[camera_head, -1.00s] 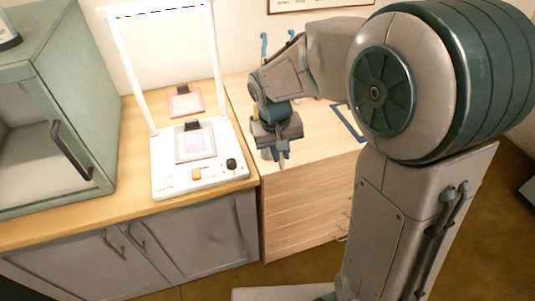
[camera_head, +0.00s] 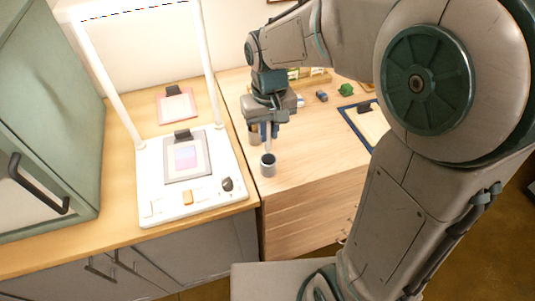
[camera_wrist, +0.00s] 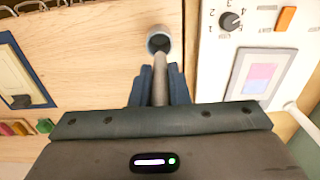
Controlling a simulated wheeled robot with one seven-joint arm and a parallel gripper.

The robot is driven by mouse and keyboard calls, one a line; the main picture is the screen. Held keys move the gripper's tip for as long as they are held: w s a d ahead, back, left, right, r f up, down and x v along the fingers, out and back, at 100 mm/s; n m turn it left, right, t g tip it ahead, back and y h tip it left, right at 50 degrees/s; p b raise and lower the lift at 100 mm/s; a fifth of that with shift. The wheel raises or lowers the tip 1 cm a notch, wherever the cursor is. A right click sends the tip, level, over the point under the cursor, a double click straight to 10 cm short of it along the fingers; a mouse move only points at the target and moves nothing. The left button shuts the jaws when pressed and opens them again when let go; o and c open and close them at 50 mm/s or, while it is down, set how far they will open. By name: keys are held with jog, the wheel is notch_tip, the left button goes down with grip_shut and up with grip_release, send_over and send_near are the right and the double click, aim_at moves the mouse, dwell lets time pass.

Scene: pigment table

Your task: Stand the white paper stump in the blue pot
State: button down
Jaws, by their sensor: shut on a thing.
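My gripper (camera_head: 268,132) is shut on the pale, thin paper stump (camera_wrist: 160,80), which shows between its dark blue fingers in the wrist view. In the head view the stump points down, close to upright. Below it a small round pot (camera_head: 268,168) stands near the front of the wooden drawer top. The pot looks grey with a dark inside, and it also shows in the wrist view (camera_wrist: 152,33). The stump's lower end overlaps the pot's rim area in both views. I cannot tell whether it is above the mouth or inside.
Another small pot (camera_head: 254,137) is partly hidden behind my gripper. A white light stand (camera_head: 175,205) is on the left counter. A blue-framed board (camera_head: 350,122), a green item (camera_head: 346,90) and a small blue item (camera_head: 322,96) lie farther back and right.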

aim_at(270, 123)
notch_tip(270, 123, down, 8)
jog(key=shift+f, duration=0.1)
jog(key=shift+f, duration=0.1)
dwell(0.3)
jog(key=c, duration=1.4)
grip_release()
notch_tip(270, 123, up, 12)
jog(key=shift+s+d+r, duration=0.1)
jog(key=shift+r, duration=0.05)
jog(key=s+d+m+t, duration=0.1)
jog(key=s+d, duration=0.3)
jog(key=s+d+m+t, duration=0.1)
jog(key=s+d, duration=0.2)
jog(key=s, duration=0.1)
jog(key=s+d+m+t, duration=0.1)
jog(key=s+d, duration=0.3)
jog(key=shift+s+d, duration=0.15)
jog(key=shift+d, duration=0.2)
